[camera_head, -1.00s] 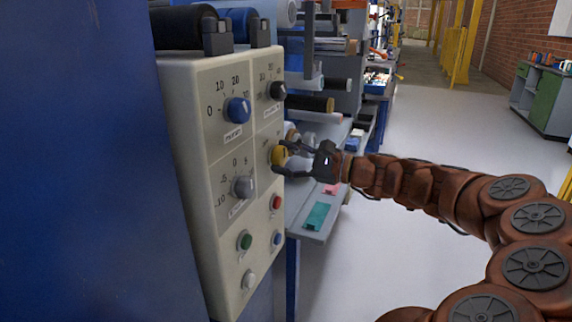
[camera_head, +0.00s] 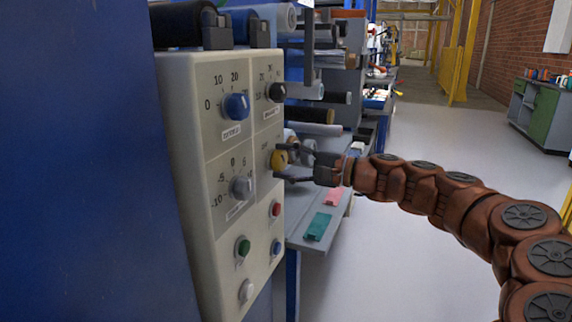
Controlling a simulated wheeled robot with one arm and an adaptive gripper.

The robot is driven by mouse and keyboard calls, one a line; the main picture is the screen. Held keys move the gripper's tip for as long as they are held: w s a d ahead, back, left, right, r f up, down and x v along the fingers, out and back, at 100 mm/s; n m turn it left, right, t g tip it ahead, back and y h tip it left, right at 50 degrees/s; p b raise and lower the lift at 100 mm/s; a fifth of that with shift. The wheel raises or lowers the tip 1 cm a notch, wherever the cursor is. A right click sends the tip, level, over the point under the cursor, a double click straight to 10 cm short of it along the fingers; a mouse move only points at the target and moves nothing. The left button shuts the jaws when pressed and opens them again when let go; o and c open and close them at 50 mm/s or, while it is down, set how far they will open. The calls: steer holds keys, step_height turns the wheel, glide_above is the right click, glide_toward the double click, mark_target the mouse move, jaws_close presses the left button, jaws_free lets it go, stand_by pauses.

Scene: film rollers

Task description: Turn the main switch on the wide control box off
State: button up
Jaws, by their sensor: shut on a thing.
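The wide control box (camera_head: 205,240) is a cream panel at the left, with several knobs and buttons.
A blue knob (camera_head: 236,106), a black knob (camera_head: 276,92) and a grey knob (camera_head: 242,187) share the panel. Red (camera_head: 275,209), green (camera_head: 243,248), blue (camera_head: 275,247) and white (camera_head: 247,290) buttons sit below. Shelves with film rolls (camera_head: 312,115) stand behind my gripper. Open floor (camera_head: 430,230) lies right.

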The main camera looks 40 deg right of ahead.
stand_by(0.3)
steer(key=o, duration=1.2)
steer(key=shift+c, duration=0.2)
steer(key=v, duration=1.2)
steer(key=shift+f, duration=0.1)
